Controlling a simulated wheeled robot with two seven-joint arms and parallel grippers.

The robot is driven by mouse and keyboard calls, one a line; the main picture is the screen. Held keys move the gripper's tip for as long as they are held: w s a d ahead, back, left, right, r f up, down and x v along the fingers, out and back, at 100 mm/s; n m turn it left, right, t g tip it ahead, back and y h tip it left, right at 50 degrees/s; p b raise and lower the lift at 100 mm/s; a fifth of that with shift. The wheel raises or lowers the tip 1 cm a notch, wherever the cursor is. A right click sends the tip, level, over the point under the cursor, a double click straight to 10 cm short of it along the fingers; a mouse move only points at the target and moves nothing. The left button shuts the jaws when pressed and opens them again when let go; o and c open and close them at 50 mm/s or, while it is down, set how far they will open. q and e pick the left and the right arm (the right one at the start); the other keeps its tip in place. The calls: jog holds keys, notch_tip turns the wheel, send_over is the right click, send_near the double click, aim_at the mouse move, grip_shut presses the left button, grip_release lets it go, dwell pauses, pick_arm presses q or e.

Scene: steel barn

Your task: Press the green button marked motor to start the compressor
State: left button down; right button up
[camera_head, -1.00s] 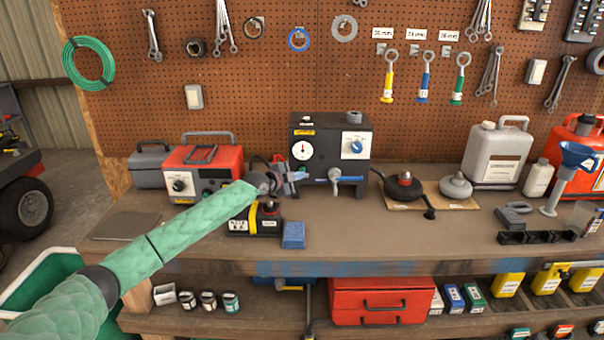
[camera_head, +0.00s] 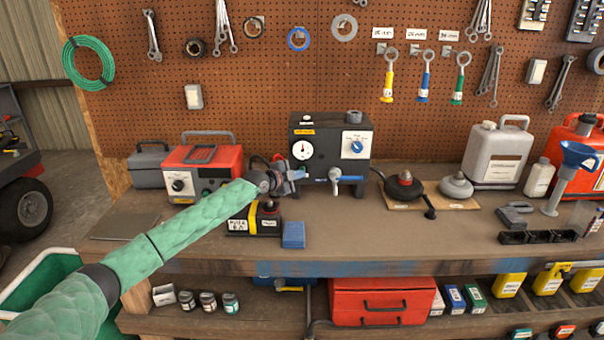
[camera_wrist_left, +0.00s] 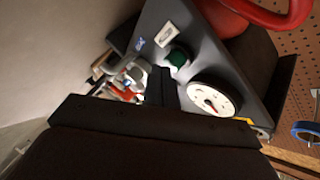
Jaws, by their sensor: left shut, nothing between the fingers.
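The compressor (camera_head: 330,133) is a dark grey box with a white gauge and a blue knob, at the back of the bench. In the left wrist view its front panel shows the round green button (camera_wrist_left: 178,57) beside the gauge (camera_wrist_left: 213,98), with a small white label (camera_wrist_left: 167,35) whose text I cannot read. My left gripper (camera_head: 301,173) is shut and empty, just before the panel's lower left part, and hides the button in the head view. In the left wrist view its dark fingers (camera_wrist_left: 160,82) end close to the button; I cannot tell whether they touch.
A red machine (camera_head: 215,160) stands left of the compressor. A yellow-banded black box (camera_head: 254,224) and a blue block (camera_head: 293,235) lie below my left wrist. The bench middle is clear.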

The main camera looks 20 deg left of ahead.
pick_arm(q)
jog(key=shift+w+a+b, duration=0.1)
jog(key=shift+w+b, duration=0.25)
jog(key=shift+b, duration=0.25)
dwell(0.7)
dwell(0.3)
jog(key=shift+s+d+p, duration=0.2)
jog(key=shift+s+p, duration=0.3)
jog(key=shift+s, duration=0.1)
jog(key=shift+s+d+p, duration=0.15)
jog(key=shift+s+p, duration=0.35)
jog(key=shift+s, duration=0.05)
jog(key=s+p, duration=0.1)
jog(key=s, duration=0.1)
jog(key=s+d+p, duration=0.1)
jog(key=s+p, duration=0.2)
jog(key=shift+s+d, duration=0.3)
jog(key=shift+s, duration=0.05)
